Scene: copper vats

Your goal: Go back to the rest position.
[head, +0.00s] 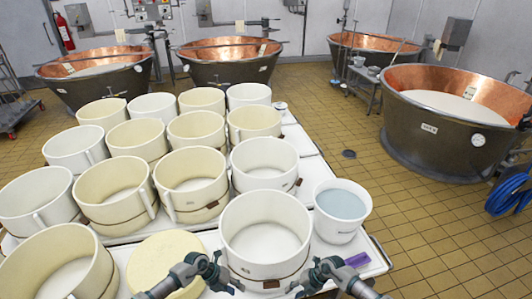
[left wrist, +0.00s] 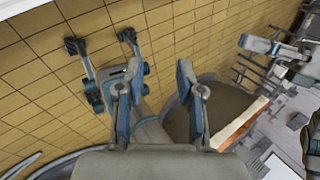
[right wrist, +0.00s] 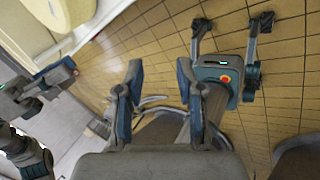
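My left gripper (head: 226,275) is low in the head view, over the near edge of the white table and in front of a white round mould. Its two fingers stand apart in the left wrist view (left wrist: 158,78), with nothing between them. My right gripper (head: 302,280) is to the right of it, near the table's front edge. Its fingers also stand apart and empty in the right wrist view (right wrist: 159,75). The two grippers are apart and point toward each other. Neither holds anything.
The white table (head: 372,262) carries several round moulds, a pale cheese wheel (head: 163,262), a white bucket (head: 342,205) and a purple item (head: 357,259). Copper vats (head: 447,125) stand behind and to the right. A blue hose (head: 510,193) is at far right. Tiled floor (head: 405,215) is clear between.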

